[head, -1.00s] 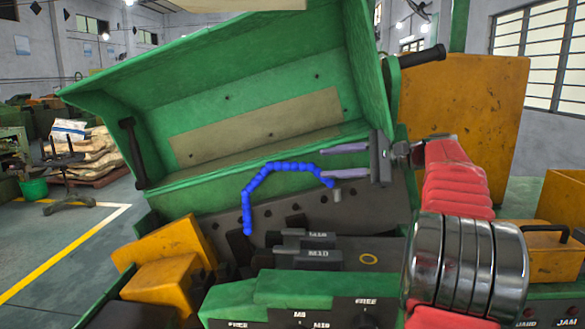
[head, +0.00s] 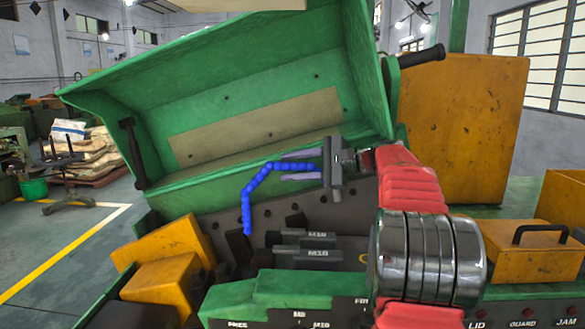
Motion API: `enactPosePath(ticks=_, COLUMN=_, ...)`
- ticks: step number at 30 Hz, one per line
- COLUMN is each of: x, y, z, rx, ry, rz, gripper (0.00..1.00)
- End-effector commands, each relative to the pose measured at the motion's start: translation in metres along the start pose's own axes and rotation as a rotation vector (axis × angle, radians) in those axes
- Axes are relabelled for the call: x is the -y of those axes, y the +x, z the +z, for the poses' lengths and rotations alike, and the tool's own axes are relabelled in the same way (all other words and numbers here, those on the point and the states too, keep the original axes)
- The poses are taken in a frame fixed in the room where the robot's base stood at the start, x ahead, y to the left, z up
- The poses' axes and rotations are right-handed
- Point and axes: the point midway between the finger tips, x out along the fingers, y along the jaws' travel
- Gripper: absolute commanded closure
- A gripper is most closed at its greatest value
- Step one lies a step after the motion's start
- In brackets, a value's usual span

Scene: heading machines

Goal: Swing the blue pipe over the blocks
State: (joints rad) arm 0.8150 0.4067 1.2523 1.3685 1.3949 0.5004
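The blue pipe (head: 248,195) is a beaded, bent hose. It rises from a dark base near the dark grey blocks (head: 318,254), bends, and runs right along the green cover. My gripper (head: 298,166) is at its upper right stretch. The two pale purple fingers lie apart, one above and one below the pipe in the picture; I see no clear contact. The pipe's right end is hidden behind my gripper. The blocks, marked M10, lie below the pipe, partly hidden by my arm.
The raised green lid (head: 250,100) stands open behind the pipe. Yellow blocks (head: 168,280) are at the lower left. A green front panel (head: 290,290) edges the blocks. A yellow box with a black handle (head: 540,258) is at the right.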

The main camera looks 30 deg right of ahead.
Motion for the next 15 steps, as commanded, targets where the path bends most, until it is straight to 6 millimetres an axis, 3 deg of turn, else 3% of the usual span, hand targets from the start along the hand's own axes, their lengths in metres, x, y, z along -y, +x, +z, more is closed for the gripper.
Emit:
enactPosePath(ticks=4, x=0.0001, y=-0.0003, z=0.0, rx=0.0, ry=0.0, rz=0.0, gripper=0.64)
enactPosePath(ticks=15, x=0.0, y=-0.0006, z=-0.0001, rx=0.0, ry=0.0, rz=0.0, gripper=0.9)
